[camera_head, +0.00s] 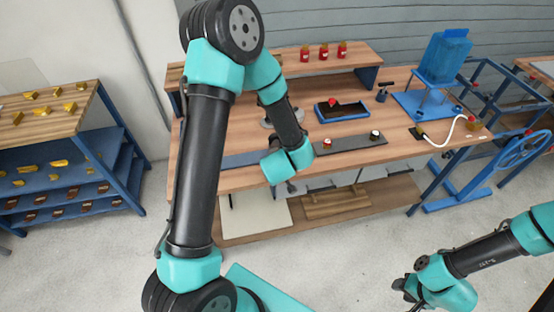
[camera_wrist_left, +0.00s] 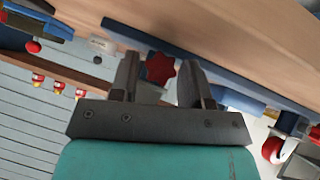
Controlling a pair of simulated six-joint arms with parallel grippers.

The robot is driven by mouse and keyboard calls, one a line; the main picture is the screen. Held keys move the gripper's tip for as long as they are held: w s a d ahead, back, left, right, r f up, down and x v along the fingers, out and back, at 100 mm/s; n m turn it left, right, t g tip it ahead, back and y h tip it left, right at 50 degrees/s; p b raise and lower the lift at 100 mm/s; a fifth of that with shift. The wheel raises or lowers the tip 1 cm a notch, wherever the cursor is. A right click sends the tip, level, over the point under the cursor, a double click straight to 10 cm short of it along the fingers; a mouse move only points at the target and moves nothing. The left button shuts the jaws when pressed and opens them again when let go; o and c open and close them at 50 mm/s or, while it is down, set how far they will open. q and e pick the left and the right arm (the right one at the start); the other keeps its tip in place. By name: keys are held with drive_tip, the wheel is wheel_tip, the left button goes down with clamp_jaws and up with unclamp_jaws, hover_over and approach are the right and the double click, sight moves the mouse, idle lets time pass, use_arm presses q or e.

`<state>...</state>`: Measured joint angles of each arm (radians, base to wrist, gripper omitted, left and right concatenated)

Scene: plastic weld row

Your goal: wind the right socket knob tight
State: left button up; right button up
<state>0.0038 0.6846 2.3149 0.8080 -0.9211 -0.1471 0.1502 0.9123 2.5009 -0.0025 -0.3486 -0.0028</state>
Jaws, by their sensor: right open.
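A red star-shaped knob (camera_wrist_left: 160,68) shows in the left wrist view, with the fingers of my left gripper (camera_wrist_left: 159,75) on either side. Gaps show between the knob and both fingers, so the gripper is open. Whether it is the right socket knob I cannot tell. In the head view my left gripper (camera_head: 291,187) is small at the table's front edge, and the star knob cannot be made out. My right gripper (camera_head: 405,290) hangs over the floor at lower right, away from the table, open and empty.
The wooden table (camera_head: 400,150) carries a dark strip (camera_head: 350,147) with small red and white-topped pieces, a blue tray (camera_head: 342,108) and a blue stand (camera_head: 440,60). Red bottles (camera_head: 323,51) stand on the rear shelf. A blue handwheel (camera_head: 522,150) is at right. Floor in front is clear.

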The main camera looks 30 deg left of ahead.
use_arm(q)
drive_tip(key=c, duration=0.6)
drive_tip(key=shift+c, duration=0.2)
drive_tip(key=shift+w+d+m+g+y, duration=0.1)
drive_tip(key=shift+w+m+g+y, duration=0.05)
drive_tip(key=shift+m+g+y, duration=0.8)
drive_tip(key=shift+g, duration=0.25)
drive_tip(key=o, duration=0.9)
drive_tip(key=shift+r, duration=0.1)
